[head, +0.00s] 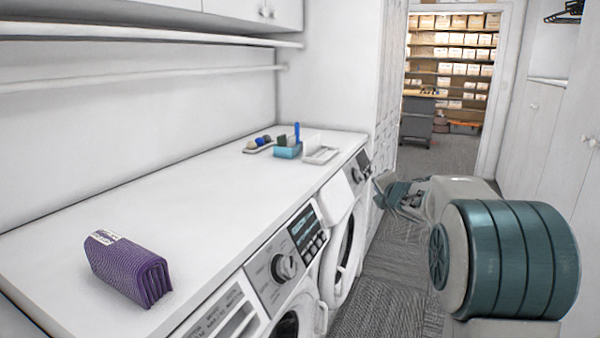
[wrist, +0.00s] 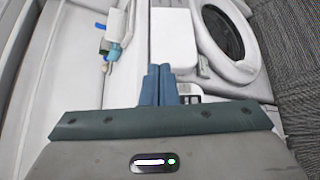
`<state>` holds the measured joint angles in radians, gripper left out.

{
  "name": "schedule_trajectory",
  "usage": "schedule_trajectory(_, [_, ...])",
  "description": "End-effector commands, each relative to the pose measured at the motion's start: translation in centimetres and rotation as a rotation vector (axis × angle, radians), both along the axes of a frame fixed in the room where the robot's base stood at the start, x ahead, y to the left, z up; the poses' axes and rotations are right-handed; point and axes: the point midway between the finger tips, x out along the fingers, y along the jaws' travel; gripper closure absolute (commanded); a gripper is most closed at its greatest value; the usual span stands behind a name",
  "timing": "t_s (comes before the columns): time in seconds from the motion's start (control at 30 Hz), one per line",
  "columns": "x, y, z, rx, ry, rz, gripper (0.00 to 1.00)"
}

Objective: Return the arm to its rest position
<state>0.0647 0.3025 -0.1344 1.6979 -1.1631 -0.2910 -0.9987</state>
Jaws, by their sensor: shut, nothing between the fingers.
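My gripper (wrist: 159,84) shows in the wrist view with its two blue fingers side by side, shut and empty. In the head view my gripper (head: 384,186) is at the front end of my arm (head: 505,260), off the counter's right edge and in front of the far washing machine. The arm reaches in from the right over the carpet. Its grip is partly hard to make out in the head view.
A purple folded cloth (head: 128,268) lies on the near end of the white counter (head: 200,205). Washing machines (head: 285,265) line the counter's front. Carpet (head: 385,305) runs to an open doorway.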

Motion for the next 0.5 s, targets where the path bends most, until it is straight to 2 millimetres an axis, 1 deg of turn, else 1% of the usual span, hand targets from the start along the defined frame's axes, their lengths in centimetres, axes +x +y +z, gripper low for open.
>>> schedule_trajectory(0.03, [-2.0, -0.4, 1.6, 0.105, 0.017, -0.092, 1.00])
schedule_trajectory(0.07, [-3.1, -0.7, 1.9, 0.173, 0.033, -0.152, 1.00])
schedule_trajectory(0.1, [-4.8, -1.1, 2.2, 0.266, 0.053, -0.233, 1.00])
schedule_trajectory(0.17, [-7.4, -1.5, 2.4, 0.402, 0.089, -0.352, 1.00])
schedule_trajectory(0.2, [-9.3, -1.6, 2.2, 0.491, 0.115, -0.431, 1.00])
schedule_trajectory(0.27, [-12.4, -1.7, 1.9, 0.624, 0.155, -0.550, 1.00])
schedule_trajectory(0.3, [-14.5, -1.6, 1.5, 0.711, 0.185, -0.630, 1.00])
schedule_trajectory(0.33, [-16.2, -1.5, 1.1, 0.775, 0.209, -0.690, 1.00])
schedule_trajectory(0.37, [-17.9, -1.2, 0.7, 0.838, 0.232, -0.749, 1.00])
schedule_trajectory(0.4, [-20.2, -0.8, 0.1, 0.919, 0.266, -0.829, 1.00])
schedule_trajectory(0.47, [-23.8, -0.1, -0.9, 1.036, 0.320, -0.952, 1.00])
schedule_trajectory(0.5, [-26.2, 0.5, -1.6, 1.108, 0.357, -1.035, 1.00])
